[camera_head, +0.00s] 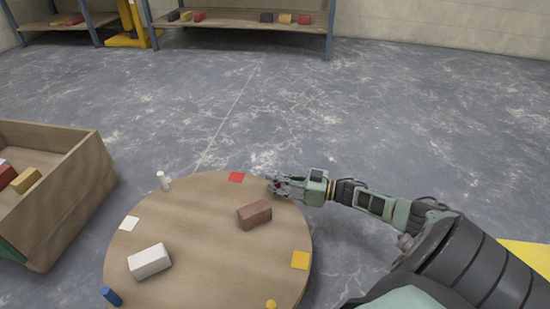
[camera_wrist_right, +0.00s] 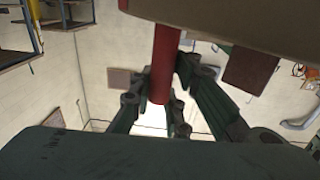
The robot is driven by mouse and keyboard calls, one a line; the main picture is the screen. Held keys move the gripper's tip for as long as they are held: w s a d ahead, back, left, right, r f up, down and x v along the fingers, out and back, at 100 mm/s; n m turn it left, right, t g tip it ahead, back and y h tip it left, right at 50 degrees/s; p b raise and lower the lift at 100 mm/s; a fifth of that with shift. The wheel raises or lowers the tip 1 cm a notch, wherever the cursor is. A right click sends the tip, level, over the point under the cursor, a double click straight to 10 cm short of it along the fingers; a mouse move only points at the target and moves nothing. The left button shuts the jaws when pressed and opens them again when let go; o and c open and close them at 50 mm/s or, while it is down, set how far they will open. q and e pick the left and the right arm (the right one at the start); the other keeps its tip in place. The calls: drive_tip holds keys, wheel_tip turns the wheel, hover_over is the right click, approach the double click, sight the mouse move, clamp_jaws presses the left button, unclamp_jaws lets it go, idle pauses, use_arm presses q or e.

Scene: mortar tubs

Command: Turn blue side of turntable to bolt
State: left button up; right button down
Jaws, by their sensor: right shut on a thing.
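The round wooden turntable (camera_head: 205,215) stands in front of me, with red (camera_head: 236,177), white (camera_head: 129,223) and yellow (camera_head: 300,260) squares near its rim. A blue peg (camera_head: 111,296) stands at the near-left rim, a white peg (camera_head: 163,180) at the far-left rim and a yellow peg (camera_head: 271,304) at the near rim. My right gripper (camera_head: 276,187) is at the far-right rim, shut on a red peg, which shows between its fingers in the right wrist view (camera_wrist_right: 163,60). I cannot make out a bolt. My left gripper is not in view.
A brown brick (camera_head: 254,214) and a white brick (camera_head: 150,261) lie on the turntable. A wooden crate (camera_head: 85,190) with blocks stands at the left. Shelves (camera_head: 250,20) stand at the back. The grey floor between is clear.

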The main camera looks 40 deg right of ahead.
drive_tip(key=c, duration=1.7)
unclamp_jaws()
drive_tip(key=shift+d, duration=0.6)
drive_tip(key=shift+o, duration=0.3)
drive_tip(key=shift+a, duration=0.15)
drive_tip(key=shift+a, duration=0.1)
drive_tip(key=v, duration=1.2)
drive_tip(key=shift+s, duration=0.1)
